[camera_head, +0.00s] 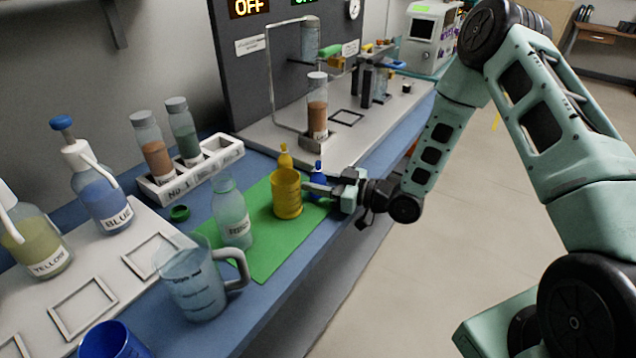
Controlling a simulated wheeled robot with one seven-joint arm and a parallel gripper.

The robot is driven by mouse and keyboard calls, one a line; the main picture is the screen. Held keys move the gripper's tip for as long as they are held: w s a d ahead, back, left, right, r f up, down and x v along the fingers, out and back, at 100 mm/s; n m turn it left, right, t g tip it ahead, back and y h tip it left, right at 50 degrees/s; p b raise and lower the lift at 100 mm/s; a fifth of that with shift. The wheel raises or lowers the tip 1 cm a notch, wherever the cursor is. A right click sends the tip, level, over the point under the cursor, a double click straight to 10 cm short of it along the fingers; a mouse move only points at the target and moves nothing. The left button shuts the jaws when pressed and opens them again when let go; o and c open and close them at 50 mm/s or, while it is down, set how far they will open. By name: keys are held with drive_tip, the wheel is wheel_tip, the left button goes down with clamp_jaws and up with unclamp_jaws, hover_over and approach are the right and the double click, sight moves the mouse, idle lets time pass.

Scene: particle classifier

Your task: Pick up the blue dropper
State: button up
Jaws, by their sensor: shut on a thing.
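The blue dropper (319,182) is a small blue bottle with a narrow tip, upright at the right edge of the green mat (262,249). My gripper (322,190) reaches in from the right at the bench's front edge and is shut on the blue dropper. The fingers partly cover its body. Whether its base is lifted off the mat cannot be told.
A clear bottle (232,217) and a measuring jug (193,284) stand to the left. A white rack (213,158) holds sample tubes. Behind is a stand with a tube (317,108) on a grey base. The floor on the right is clear.

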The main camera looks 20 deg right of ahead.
sight(317, 162)
drive_tip(key=shift+r, duration=0.15)
drive_tip(key=shift+r, duration=4.75)
drive_tip(key=shift+r, duration=0.1)
drive_tip(key=shift+a, duration=0.1)
